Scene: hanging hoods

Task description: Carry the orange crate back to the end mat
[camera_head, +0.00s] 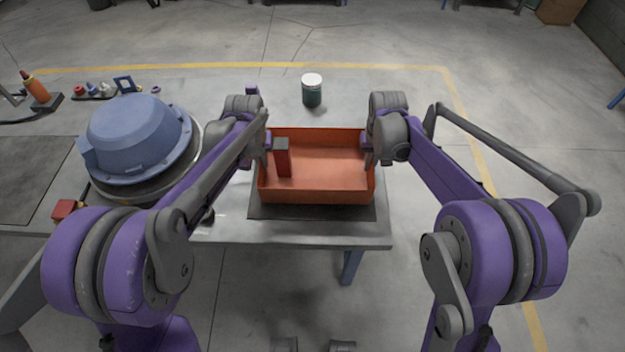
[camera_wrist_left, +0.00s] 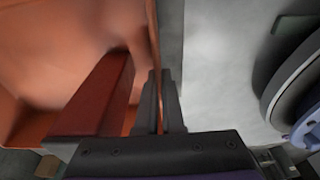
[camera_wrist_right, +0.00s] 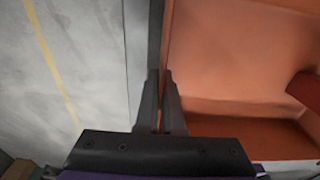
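The orange crate (camera_head: 325,190) sits over a dark mat (camera_head: 310,212) at the front right of the grey table. A red block with a grey top (camera_head: 283,160) stands inside the crate at its left; it also shows in the left wrist view (camera_wrist_left: 100,95). My left gripper (camera_head: 263,155) is at the crate's left wall, with its fingers closed on either side of the wall in the left wrist view (camera_wrist_left: 160,105). My right gripper (camera_head: 370,155) is at the right wall, its fingers likewise around the wall in the right wrist view (camera_wrist_right: 160,105).
A large blue domed housing (camera_head: 138,135) stands on the table left of my left arm. A dark jar with a white lid (camera_head: 312,90) stands behind the crate. A red item (camera_head: 66,209) lies at the front left. An orange bottle (camera_head: 36,87) and small parts are at the back left.

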